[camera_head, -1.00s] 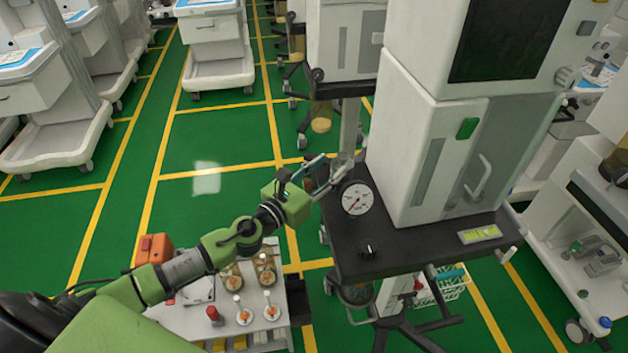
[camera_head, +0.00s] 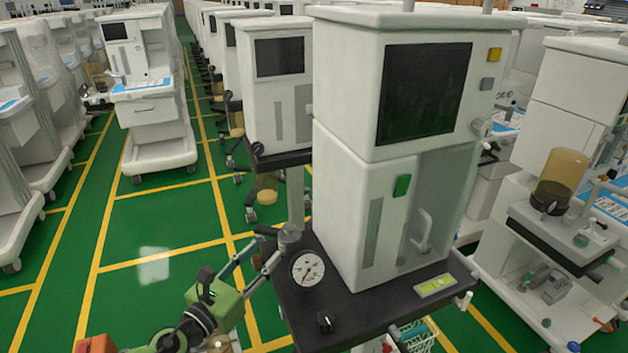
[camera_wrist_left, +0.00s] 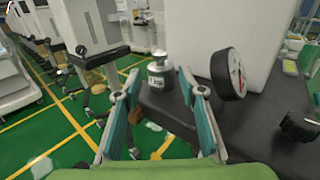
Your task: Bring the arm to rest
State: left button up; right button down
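My left gripper (camera_head: 268,248) is at the left edge of the dark shelf (camera_head: 350,305) of the nearest anaesthesia cart (camera_head: 385,150). Its two fingers are spread apart with nothing between them. In the left wrist view the open gripper (camera_wrist_left: 150,85) shows teal-and-grey fingers. A small metal canister (camera_wrist_left: 160,72) with a label stands on the shelf corner just beyond the fingers. I cannot tell whether a finger touches the shelf. The green wrist and part of my left arm show at the bottom of the head view. My right gripper is not in view.
A round gauge (camera_head: 308,269) and a black knob (camera_head: 325,321) sit close to the gripper's right. A cart with an amber canister (camera_head: 562,172) stands at the right. Other carts line the back and left. Green floor (camera_head: 150,250) with yellow lines is clear at the left.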

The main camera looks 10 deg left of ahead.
pick_arm(q)
jog(key=s+a+f+n+g+y, duration=0.3)
jog(key=s+f+n+y, duration=0.25)
jog(key=n, duration=0.75)
jog(key=s+a+f+n+g+y, duration=0.35)
jog(key=s+n, duration=0.25)
jog(key=n, duration=0.7)
jog(key=s+d+f+n+g+h, duration=0.1)
jog(key=s+d+f+n+g, duration=0.1)
jog(key=s+d+f+n, duration=0.3)
jog(key=s+d+f+n+g+h, duration=0.1)
jog(key=s+n+g+h, duration=0.15)
jog(key=s, duration=0.55)
jog(key=s+d+f+n+g+h, duration=0.1)
jog(key=s+d+f+n+g, duration=0.1)
jog(key=s+d+n+g, duration=0.3)
notch_tip(320, 180, down, 26)
jog(key=s+a+r+m+t, duration=0.1)
jog(key=s+a, duration=0.1)
jog(key=s+a+f+g, duration=0.1)
jog(key=s+a+f, duration=0.1)
jog(key=s+f, duration=1.4)
jog(key=shift+s+a+f+y, duration=0.2)
jog(key=shift+s+f+y, duration=0.2)
jog(key=shift+f, duration=0.4)
